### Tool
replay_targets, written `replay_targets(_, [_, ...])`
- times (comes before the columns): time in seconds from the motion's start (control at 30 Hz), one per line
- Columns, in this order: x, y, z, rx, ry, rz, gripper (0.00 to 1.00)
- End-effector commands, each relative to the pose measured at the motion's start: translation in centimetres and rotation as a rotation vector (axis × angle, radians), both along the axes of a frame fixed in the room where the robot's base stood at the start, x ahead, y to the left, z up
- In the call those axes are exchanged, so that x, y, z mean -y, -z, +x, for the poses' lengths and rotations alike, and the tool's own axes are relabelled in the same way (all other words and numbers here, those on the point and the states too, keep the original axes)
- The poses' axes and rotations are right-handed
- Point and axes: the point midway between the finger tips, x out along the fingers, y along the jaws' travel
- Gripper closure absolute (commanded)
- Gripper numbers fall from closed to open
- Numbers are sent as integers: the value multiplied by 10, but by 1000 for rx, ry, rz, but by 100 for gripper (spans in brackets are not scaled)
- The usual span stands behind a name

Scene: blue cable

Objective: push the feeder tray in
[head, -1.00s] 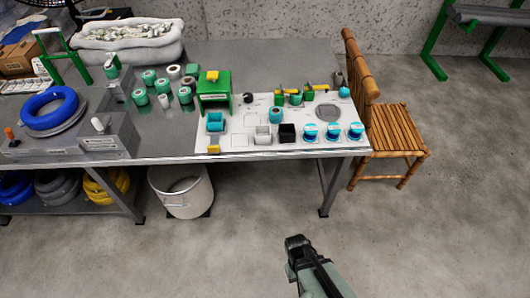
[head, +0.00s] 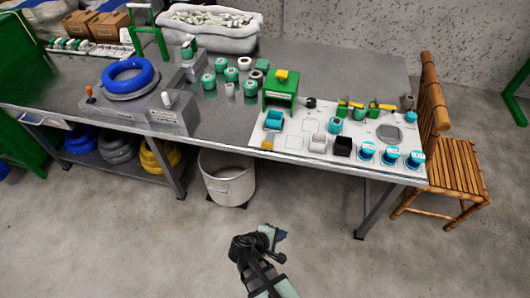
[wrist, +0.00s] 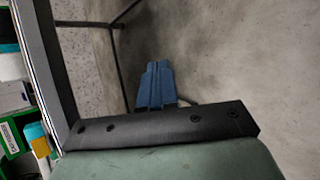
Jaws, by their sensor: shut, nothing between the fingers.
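A green box-shaped housing (head: 281,88) with a yellow block on top stands at the back left of the white panel (head: 293,143). A teal open piece (head: 273,119) sits just in front of it, with a yellow block (head: 267,146) at the panel's front edge. I cannot tell for sure which part is the feeder tray. My gripper (head: 279,236) is over the floor in front of the bench, well apart from these things. In the wrist view its blue fingers (wrist: 155,84) are together and empty.
The bench (head: 228,120) carries a blue cable coil (head: 127,74), several green spools and a white bin (head: 208,28). Teal spools line the panel's front right. A white bucket (head: 228,181) stands under the bench, a wooden chair (head: 452,165) at right. Floor before the bench is clear.

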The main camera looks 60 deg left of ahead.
Motion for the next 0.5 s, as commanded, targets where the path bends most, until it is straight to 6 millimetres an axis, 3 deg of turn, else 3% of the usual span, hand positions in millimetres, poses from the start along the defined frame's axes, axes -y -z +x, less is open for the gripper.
replay_targets(0.03, [-16,-13,2,66,-77,-4,100])
replay_targets(0.23, [-64,-65,19,350,-349,-78,100])
replay_targets(0.5, [-113,-116,12,736,-686,-283,100])
